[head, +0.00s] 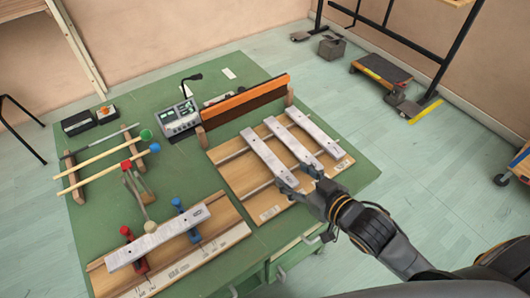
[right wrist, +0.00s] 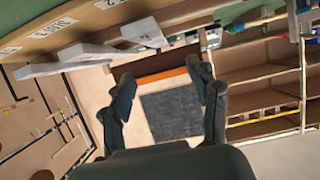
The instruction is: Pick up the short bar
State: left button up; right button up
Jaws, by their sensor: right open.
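Three silvery metal bars lie side by side on a wooden board (head: 232,172) on the green table in the head view. The right-hand bar (head: 316,132) looks the shortest; the middle bar (head: 285,135) and left bar (head: 262,152) look slightly longer. My right gripper (head: 297,180) is open, at the near ends of the left and middle bars; I cannot tell whether it touches them. In the right wrist view its fingers (right wrist: 165,90) are spread with nothing between them. Pale bars (right wrist: 85,56) show there at upper left. My left gripper is out of view.
Another metal bar (head: 158,239) rests across a second wooden board at front left, near red and blue supports. Mallets (head: 98,155) lie on a rack at left. An orange-topped rail (head: 245,102) and a grey device (head: 180,118) stand behind the bars.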

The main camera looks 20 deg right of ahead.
send_near(267, 155)
jog(key=shift+w+a+f, duration=0.2)
jog(key=shift+w+a, duration=0.3)
jog(key=shift+w, duration=0.15)
jog(key=shift+w+f, duration=0.1)
jog(key=shift+w, duration=0.05)
jog(key=shift+w+a+f, duration=0.15)
jog(key=shift+w+f, duration=0.05)
jog(key=shift+w, duration=0.4)
jog(key=x, duration=0.3)
jog(key=shift+w+f, duration=0.25)
jog(key=shift+w, duration=0.05)
jog(key=shift+w+f, duration=0.1)
jog(key=shift+w, duration=0.05)
jog(key=shift+c, duration=0.7)
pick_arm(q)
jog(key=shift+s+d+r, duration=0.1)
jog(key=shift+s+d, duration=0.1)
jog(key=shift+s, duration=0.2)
pick_arm(e)
grip_shut()
